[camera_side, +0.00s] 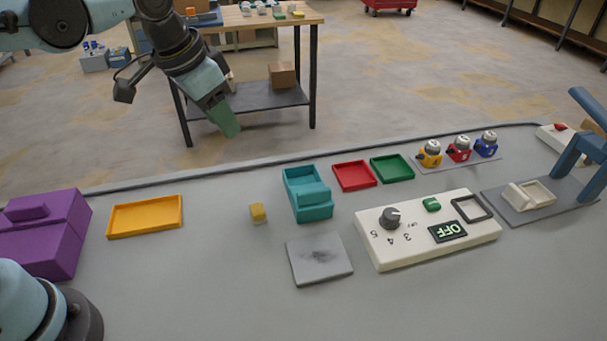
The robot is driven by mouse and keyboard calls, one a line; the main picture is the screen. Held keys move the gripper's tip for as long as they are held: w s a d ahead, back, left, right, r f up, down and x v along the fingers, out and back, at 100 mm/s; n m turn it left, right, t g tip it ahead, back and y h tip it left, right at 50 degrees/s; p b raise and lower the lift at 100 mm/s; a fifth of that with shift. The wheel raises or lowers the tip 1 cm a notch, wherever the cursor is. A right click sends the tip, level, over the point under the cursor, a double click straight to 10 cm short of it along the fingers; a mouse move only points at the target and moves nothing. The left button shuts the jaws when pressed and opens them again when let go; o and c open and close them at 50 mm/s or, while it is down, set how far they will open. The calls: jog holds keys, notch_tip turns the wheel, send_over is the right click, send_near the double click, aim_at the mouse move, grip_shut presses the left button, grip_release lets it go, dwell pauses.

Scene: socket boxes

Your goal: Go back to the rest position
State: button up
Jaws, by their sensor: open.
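My gripper (228,124) hangs at the upper left in the side view, above and beyond the back edge of the grey table (200,290). It points down and to the right. It is open, and I see nothing held in it. It is apart from everything on the table. The gap between its fingers is hard to make out from this angle.
The front middle is clear.

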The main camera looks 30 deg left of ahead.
jog(key=s+a+f+n+t, duration=0.3)
jog(key=s+a+f+n, duration=0.1)
jog(key=s+a, duration=0.3)
jog(key=shift+s+a+f+y, duration=0.15)
jog(key=shift+s+f+y, duration=0.3)
jog(key=shift+f, duration=0.4)
